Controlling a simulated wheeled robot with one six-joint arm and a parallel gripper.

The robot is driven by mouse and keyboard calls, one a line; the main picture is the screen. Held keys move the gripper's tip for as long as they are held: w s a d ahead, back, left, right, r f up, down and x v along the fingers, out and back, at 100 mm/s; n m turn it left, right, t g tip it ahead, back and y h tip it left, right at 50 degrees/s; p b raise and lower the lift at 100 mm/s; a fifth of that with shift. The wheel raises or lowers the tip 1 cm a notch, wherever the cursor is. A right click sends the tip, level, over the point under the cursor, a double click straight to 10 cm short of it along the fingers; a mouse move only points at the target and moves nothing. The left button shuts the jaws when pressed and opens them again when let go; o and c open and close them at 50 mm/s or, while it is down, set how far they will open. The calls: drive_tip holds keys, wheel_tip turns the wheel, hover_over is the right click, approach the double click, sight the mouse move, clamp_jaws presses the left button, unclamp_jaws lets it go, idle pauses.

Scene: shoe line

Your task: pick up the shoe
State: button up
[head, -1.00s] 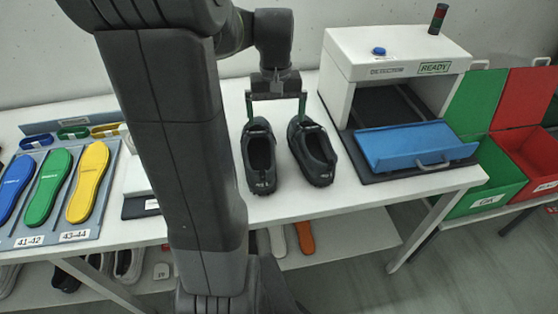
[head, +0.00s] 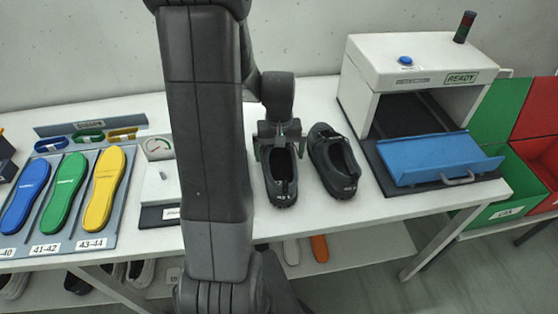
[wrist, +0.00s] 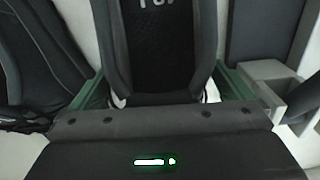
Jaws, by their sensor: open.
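Two black shoes stand side by side on the white table, the left shoe (head: 281,188) and the right shoe (head: 337,172). My gripper (head: 279,153) is open over the far part of the left shoe, one green finger on each side of it. In the wrist view this shoe (wrist: 160,45) lies between the two green fingers, and I see no finger clearly pressing on it. The other shoe (wrist: 42,60) shows at the left edge there, outside the jaws. My gripper's body hides the far end of the left shoe in the head view.
A white machine (head: 412,60) with a blue tray (head: 435,158) stands right of the shoes. Green (head: 490,212) and red (head: 540,160) bins are farther right. Left are a small gauge device (head: 158,185) and a rack of coloured insoles (head: 103,188). Table in front of the shoes is clear.

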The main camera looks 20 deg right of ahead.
drive_tip(key=shift+f, duration=0.2)
drive_tip(key=c, duration=1.1)
drive_tip(key=shift+r, duration=0.1)
